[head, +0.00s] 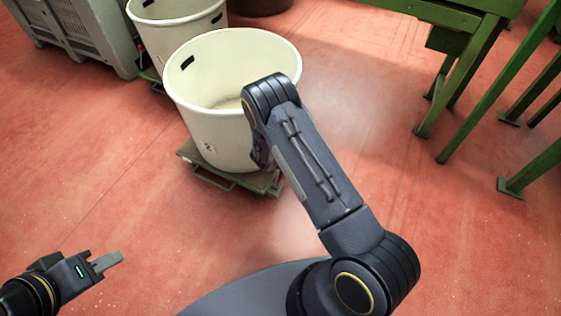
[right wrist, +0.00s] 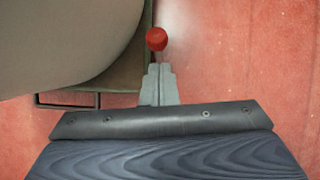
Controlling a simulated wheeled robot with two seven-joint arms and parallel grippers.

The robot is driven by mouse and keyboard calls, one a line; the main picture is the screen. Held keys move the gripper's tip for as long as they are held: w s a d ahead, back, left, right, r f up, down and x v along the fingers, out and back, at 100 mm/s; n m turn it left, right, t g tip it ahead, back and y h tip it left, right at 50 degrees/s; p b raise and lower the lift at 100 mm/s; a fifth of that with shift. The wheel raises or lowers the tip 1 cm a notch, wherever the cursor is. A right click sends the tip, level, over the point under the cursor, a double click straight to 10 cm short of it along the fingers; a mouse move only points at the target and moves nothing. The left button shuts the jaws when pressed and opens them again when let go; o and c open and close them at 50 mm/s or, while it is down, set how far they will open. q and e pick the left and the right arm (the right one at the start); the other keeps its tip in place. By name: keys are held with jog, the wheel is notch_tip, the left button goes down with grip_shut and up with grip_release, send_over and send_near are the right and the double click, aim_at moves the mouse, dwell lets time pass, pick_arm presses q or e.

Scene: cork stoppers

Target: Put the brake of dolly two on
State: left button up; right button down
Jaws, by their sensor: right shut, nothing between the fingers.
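Dolly two (head: 262,184) is a low green platform under a cream tub with a dark mark like a 2 on its front. In the right wrist view the dolly (right wrist: 128,86) shows beside the tub's curved wall, with a red round knob (right wrist: 156,39) at its edge. My right gripper (right wrist: 160,70) is shut and empty, its fingertips just below the knob in the picture; I cannot tell if they touch. In the head view my right arm hides the knob and most of that gripper. My left gripper (head: 107,263) is low at the left, over bare floor, away from the dolly.
A second cream tub (head: 180,35) stands behind on another dolly. A grey crate (head: 85,35) is at the back left. Green steel table legs (head: 455,75) stand at the right. The dolly's bar handle (right wrist: 68,99) sticks out in front. The red floor between is clear.

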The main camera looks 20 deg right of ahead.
notch_tip(320, 180, up, 8)
jog(key=s+p, duration=0.1)
jog(key=p, duration=0.1)
jog(key=shift+a, duration=0.4)
jog(key=s+d+r+m, duration=0.2)
jog(key=s+r+m, duration=0.1)
jog(key=r+m, duration=0.3)
jog(key=s+d+r+m+g+y, duration=0.1)
jog(key=s+d+r+m, duration=0.25)
jog(key=r, duration=0.45)
jog(key=s+d+r+m, duration=0.2)
jog(key=r+m, duration=0.4)
jog(key=r, duration=0.1)
jog(key=s+a+r+m+t+y, duration=0.1)
jog(key=s+a+r+m+y, duration=0.2)
jog(key=s+a+r+m, duration=0.55)
jog(key=s+a+r+m+t+y, duration=0.1)
jog(key=s+r+m+y, duration=0.35)
jog(key=s, duration=0.95)
notch_tip(320, 180, up, 23)
jog(key=p, duration=2.3)
jog(key=shift+w+h+p, duration=0.2)
jog(key=shift+h+p, duration=0.1)
jog(key=shift+h, duration=0.05)
